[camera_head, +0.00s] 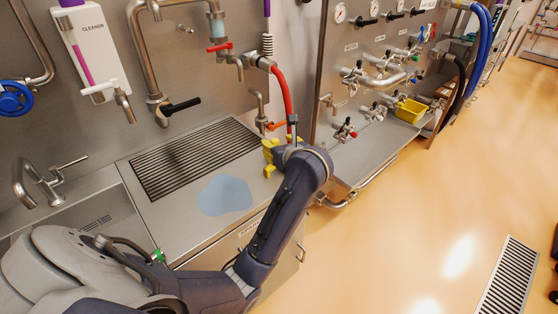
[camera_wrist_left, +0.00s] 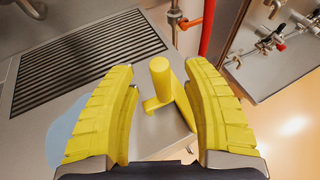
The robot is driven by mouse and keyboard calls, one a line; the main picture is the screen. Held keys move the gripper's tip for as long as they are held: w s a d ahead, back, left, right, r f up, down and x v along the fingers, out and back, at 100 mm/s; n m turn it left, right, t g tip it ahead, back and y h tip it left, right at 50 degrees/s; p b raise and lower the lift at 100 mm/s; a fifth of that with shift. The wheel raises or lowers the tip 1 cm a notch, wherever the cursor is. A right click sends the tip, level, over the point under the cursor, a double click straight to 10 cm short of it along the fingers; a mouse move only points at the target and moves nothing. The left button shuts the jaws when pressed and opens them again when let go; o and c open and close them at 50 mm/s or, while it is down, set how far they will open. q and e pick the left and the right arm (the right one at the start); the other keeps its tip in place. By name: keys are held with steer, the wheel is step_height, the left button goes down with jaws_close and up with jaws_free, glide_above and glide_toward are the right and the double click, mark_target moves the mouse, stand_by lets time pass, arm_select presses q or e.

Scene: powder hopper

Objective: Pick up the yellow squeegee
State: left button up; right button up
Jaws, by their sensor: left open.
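The yellow squeegee (camera_wrist_left: 159,78) is on the steel counter near its right corner, in the left wrist view. Its round handle end points up toward the camera, and a flat yellow part lies lower, near the counter. My left gripper (camera_wrist_left: 160,67) has yellow fingers spread apart, with the squeegee in the gap between them and a space on both sides. In the head view my left gripper (camera_head: 270,157) is over the counter's right end, where the squeegee is hard to tell from the yellow fingers. My right gripper is not in view.
A blue puddle (camera_head: 224,196) lies on the counter beside a drain grate (camera_head: 190,155). A red hose (camera_head: 284,95) and an orange-handled valve (camera_head: 277,126) are close behind the gripper. A valve panel (camera_head: 365,70) stands to the right, with a yellow bin (camera_head: 411,110) on its shelf.

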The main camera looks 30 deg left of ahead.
mark_target(276, 143)
arm_select(q)
steer(key=shift+x, duration=2.05)
jaws_close()
